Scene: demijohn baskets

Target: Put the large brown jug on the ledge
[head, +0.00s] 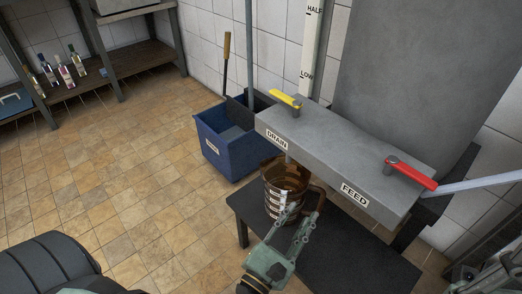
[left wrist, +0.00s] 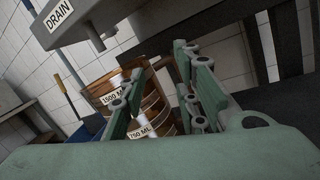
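The large brown jug (head: 283,180) is translucent, with white volume labels and a handle on its right side. It is upright below the drain spout, over the low dark bench (head: 355,262); its base is partly hidden. My left gripper (head: 298,216) is at the jug's near side, by the handle. In the left wrist view the gripper (left wrist: 165,95) has its green fingers apart, with the jug (left wrist: 154,92) beyond and partly behind the left finger. I cannot tell whether a finger touches the handle. My right gripper is not in view. Which surface is the ledge is unclear.
A grey housing with DRAIN and FEED labels (head: 340,160) overhangs the jug closely. It carries a yellow lever (head: 286,100) and a red lever (head: 411,173). A blue bucket (head: 228,148) stands left of the bench. Bottles (head: 65,75) stand on a shelf.

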